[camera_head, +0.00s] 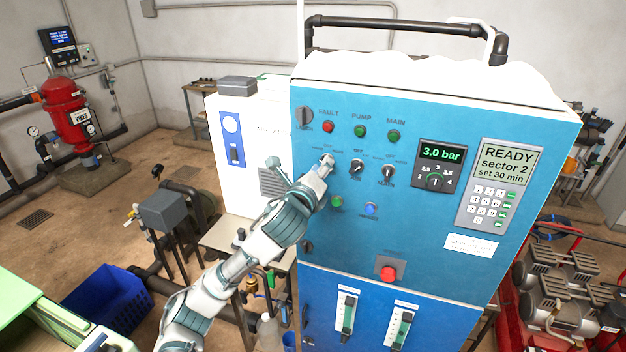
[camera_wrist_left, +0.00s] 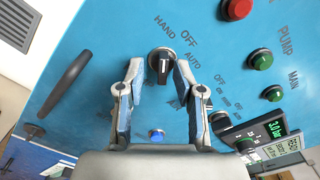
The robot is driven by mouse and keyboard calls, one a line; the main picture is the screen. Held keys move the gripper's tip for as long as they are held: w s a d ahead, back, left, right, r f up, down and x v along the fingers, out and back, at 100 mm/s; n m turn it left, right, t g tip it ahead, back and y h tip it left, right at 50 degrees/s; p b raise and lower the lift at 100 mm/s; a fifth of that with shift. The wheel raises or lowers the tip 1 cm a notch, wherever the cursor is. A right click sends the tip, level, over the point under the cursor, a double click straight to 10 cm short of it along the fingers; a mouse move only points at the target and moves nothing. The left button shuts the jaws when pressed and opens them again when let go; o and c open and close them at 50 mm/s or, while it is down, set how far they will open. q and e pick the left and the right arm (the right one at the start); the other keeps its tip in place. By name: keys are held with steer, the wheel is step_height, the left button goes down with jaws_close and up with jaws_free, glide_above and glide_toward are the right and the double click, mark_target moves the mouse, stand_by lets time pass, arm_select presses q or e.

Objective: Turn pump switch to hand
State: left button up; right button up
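The pump switch is a black rotary knob (camera_wrist_left: 162,65) on the blue cabinet face, with HAND, OFF and AUTO printed around it in the left wrist view. Its pale pointer line runs roughly up the picture; I cannot tell exactly which label it marks. My left gripper (camera_wrist_left: 159,72) is open, one finger on each side of the knob, with small gaps visible. Contact is not clear. In the head view my left gripper (camera_head: 325,162) is against the panel, below the red fault lamp, and hides the knob there. My right gripper is not in view.
Two similar knobs (camera_head: 357,165) and (camera_head: 387,172) sit just right of my gripper. Green (camera_head: 337,201) and blue (camera_head: 370,209) buttons are below. A red stop button (camera_head: 388,273) is lower. A pressure display (camera_head: 441,153) and keypad (camera_head: 489,203) are at the right.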

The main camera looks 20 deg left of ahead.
arm_select(q)
steer(key=s, duration=1)
steer(key=shift+s+a, duration=0.3)
steer(key=shift+s, duration=0.05)
